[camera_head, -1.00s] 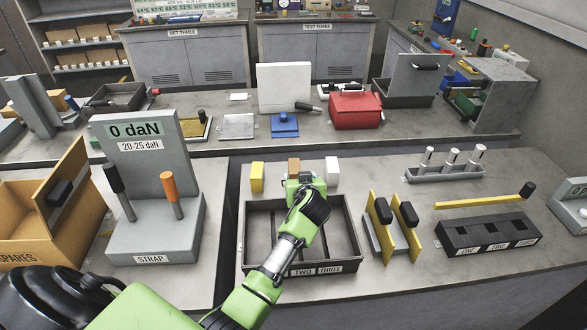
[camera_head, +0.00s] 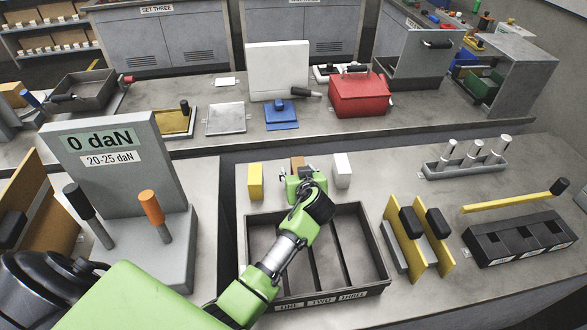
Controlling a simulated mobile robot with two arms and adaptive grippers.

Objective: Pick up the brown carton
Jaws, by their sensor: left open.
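The brown carton (camera_head: 297,162) stands behind the dark compartment tray, between a yellow carton (camera_head: 255,181) and a white carton (camera_head: 342,170). Only its top part shows; my gripper hides the rest. My left gripper (camera_head: 298,178) is open and right in front of the brown carton. I cannot tell whether its fingers are around the carton or touching it. My left arm reaches over the tray from the lower left. My right gripper is not in view.
The dark tray (camera_head: 377,262) has compartments labelled ONE, TWO, THREE. Yellow plates with black handles (camera_head: 445,262) and a slotted black block (camera_head: 520,240) are at the right. A red box (camera_head: 358,97) is on the bench behind.

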